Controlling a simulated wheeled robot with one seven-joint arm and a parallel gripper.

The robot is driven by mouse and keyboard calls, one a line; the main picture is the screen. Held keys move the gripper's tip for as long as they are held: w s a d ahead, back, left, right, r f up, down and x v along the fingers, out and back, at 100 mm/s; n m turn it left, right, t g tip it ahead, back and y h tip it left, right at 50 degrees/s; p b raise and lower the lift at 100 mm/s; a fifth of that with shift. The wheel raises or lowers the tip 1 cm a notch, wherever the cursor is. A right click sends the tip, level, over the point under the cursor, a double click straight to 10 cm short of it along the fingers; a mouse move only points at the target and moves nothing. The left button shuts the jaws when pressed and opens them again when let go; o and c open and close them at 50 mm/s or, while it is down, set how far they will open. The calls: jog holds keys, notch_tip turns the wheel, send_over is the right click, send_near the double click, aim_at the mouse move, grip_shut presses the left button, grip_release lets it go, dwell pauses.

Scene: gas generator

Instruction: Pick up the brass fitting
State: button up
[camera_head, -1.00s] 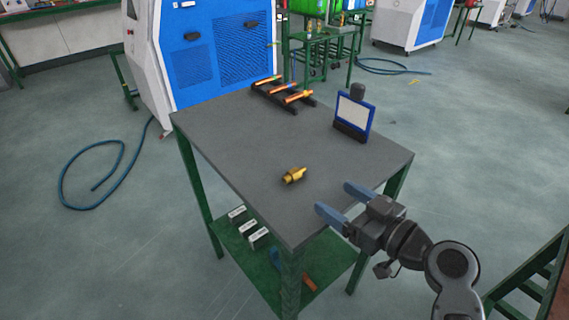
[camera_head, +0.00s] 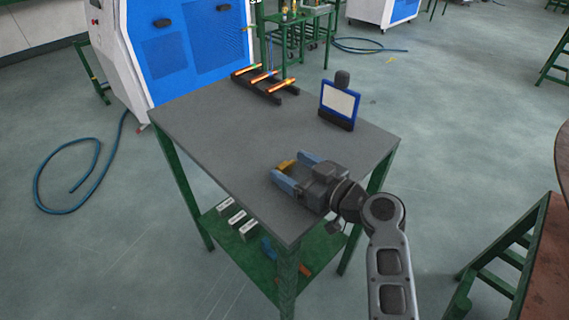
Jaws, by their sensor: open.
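The brass fitting (camera_head: 286,165) lies on the grey tabletop (camera_head: 215,135), right of the table's middle. Only its gold far part shows; my gripper hides the rest. My gripper (camera_head: 290,168) is open, with its two blue-grey fingers pointing to the left over the table. The fitting shows between the fingertips, near the far side of the gap. I cannot tell whether either finger touches it.
A black rack (camera_head: 266,85) with several orange-copper tubes stands at the table's back. A blue-framed white display (camera_head: 339,103) stands at the back right. White boxes (camera_head: 231,219) lie on the green lower shelf. The left tabletop is clear.

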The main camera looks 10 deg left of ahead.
jog(key=shift+w+a+f, duration=0.1)
jog(key=shift+w+a, duration=0.15)
jog(key=shift+a, duration=0.1)
jog(key=c, duration=1.1)
jog(key=shift+b, duration=0.35)
